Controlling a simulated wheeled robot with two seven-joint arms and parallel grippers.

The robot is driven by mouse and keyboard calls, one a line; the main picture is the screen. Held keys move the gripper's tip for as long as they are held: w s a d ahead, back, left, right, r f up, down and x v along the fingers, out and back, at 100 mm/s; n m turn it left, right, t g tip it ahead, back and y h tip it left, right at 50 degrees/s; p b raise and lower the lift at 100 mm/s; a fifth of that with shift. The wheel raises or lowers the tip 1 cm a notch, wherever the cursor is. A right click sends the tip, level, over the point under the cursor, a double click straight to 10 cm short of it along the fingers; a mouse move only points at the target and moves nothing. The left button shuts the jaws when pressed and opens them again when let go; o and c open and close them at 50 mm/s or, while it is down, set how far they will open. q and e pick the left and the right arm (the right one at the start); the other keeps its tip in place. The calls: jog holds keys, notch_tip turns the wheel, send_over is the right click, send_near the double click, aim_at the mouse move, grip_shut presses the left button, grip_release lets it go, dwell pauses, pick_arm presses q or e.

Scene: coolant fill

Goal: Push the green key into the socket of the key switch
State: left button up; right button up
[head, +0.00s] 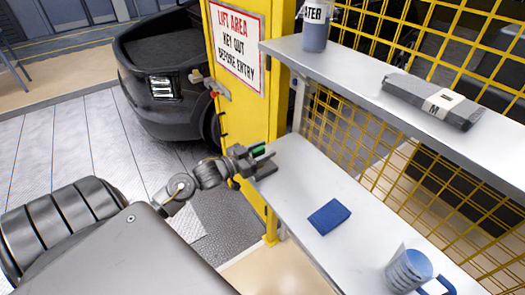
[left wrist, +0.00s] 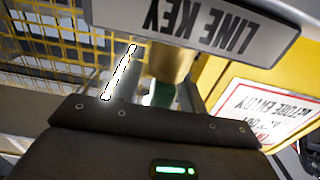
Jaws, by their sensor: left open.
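My left gripper (head: 262,163) is open at the left end of the lower shelf, beside the yellow post. A small green piece (head: 258,150), which looks like the green key, shows at its fingers. In the left wrist view a green part (left wrist: 161,95) shows just past the dark gripper body, below a brass-coloured cylinder (left wrist: 168,62). I cannot tell whether it lies fully between the fingers. A white LINE KEY plate (left wrist: 200,25) appears upside down above it. A small grey fitting (head: 214,90) on the yellow post may be the key switch; its socket is too small to make out. My right gripper is not in view.
The upper shelf (head: 355,72) holds a grey package (head: 433,101) and a container (head: 315,34). Yellow mesh stands behind. A dark car (head: 160,60) is beyond the post.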

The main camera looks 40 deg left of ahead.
pick_arm(q)
jog(key=shift+s+f, duration=0.1)
jog(key=shift+s, duration=0.1)
jog(key=b+v, duration=0.3)
jog(key=v, duration=0.7)
jog(key=shift+s+a, duration=0.15)
jog(key=shift+s, duration=0.05)
jog(key=shift+b, duration=0.3)
